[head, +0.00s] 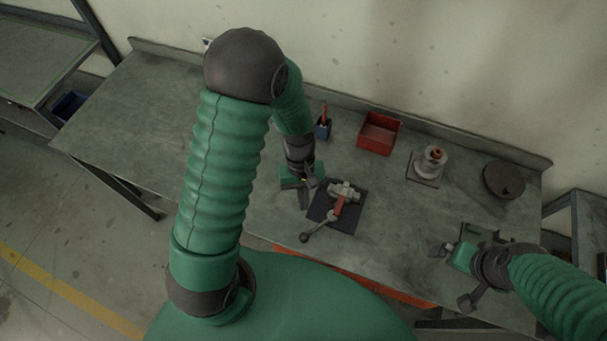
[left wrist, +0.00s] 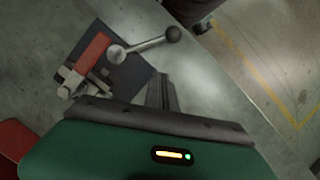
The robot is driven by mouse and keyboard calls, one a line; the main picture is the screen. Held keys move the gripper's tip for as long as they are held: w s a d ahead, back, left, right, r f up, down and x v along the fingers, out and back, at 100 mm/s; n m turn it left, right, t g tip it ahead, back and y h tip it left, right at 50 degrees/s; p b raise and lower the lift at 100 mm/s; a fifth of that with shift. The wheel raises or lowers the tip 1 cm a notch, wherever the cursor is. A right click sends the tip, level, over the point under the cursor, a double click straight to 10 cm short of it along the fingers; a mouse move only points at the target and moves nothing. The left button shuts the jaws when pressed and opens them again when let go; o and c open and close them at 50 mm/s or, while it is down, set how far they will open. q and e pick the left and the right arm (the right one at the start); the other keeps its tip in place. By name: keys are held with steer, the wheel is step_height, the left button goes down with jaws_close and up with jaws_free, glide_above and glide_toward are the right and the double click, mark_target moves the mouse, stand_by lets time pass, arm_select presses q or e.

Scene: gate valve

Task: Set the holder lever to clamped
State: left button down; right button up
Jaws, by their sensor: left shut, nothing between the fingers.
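The holder stands on a dark square plate (head: 353,222), with a grey metal body (head: 344,190) and a red part (head: 339,207). Its lever (head: 319,227) points toward the front left and ends in a dark ball knob (head: 304,238). In the left wrist view the lever (left wrist: 146,45) and knob (left wrist: 174,34) lie beyond my fingers, beside the red part (left wrist: 92,52). My left gripper (head: 309,194) is shut and empty at the plate's left side, apart from the knob; its fingers show in the wrist view (left wrist: 161,92). My right gripper (head: 441,250) is over the bench's right side; its opening is unclear.
On the bench (head: 140,110) stand a red bin (head: 379,133), a small blue cup (head: 323,131) with a red item, a grey flanged part (head: 430,165) and a dark disc (head: 503,180). The bench's left part is clear.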

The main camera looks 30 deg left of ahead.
arm_select(q)
step_height(320, 180, up, 8)
steer(key=m+t+y+b, duration=0.2)
steer(key=m+t+b, duration=0.2)
steer(key=m, duration=0.3)
steer(key=shift+s+f+m+t, duration=0.2)
steer(key=shift+m+t, duration=0.2)
steer(key=shift+t, duration=0.3)
arm_select(e)
steer(key=shift+s+f, duration=0.15)
steer(key=shift+f, duration=1)
steer(key=shift+s+f, duration=0.1)
steer(key=shift+f, duration=1.05)
